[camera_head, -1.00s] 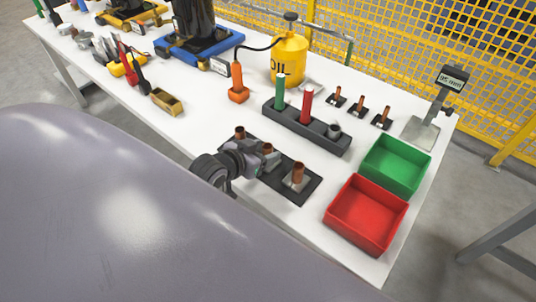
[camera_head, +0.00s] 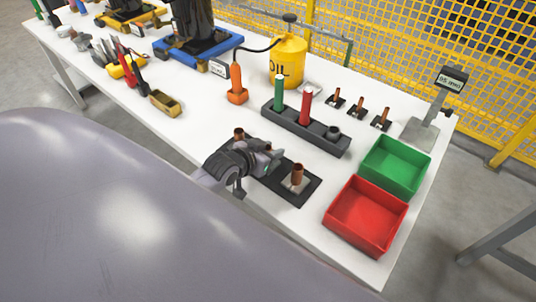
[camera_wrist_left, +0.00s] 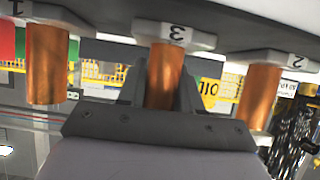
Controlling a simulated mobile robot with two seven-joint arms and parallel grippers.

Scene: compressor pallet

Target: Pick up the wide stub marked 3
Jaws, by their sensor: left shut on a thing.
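The wide stub marked 3 is a copper-coloured cylinder (camera_wrist_left: 164,75) on a pale base, in the middle of the left wrist view, which is upside down. My left gripper (camera_head: 267,160) is shut on it, one finger on each side. In the head view the gripper hides most of this stub, and the stub appears still in its row. The stub marked 1 (camera_head: 297,175) stands to the right and the stub marked 2 (camera_head: 239,133) to the left, both on the dark plate (camera_head: 297,198). My right gripper is not in view.
A red bin (camera_head: 350,240) and a green bin (camera_head: 385,188) stand to the right. Behind the plate is a dark block (camera_head: 318,137) with green and red rods. Three thin stubs (camera_head: 358,106), an oil can (camera_head: 288,60) and an orange tool (camera_head: 237,85) stand farther back.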

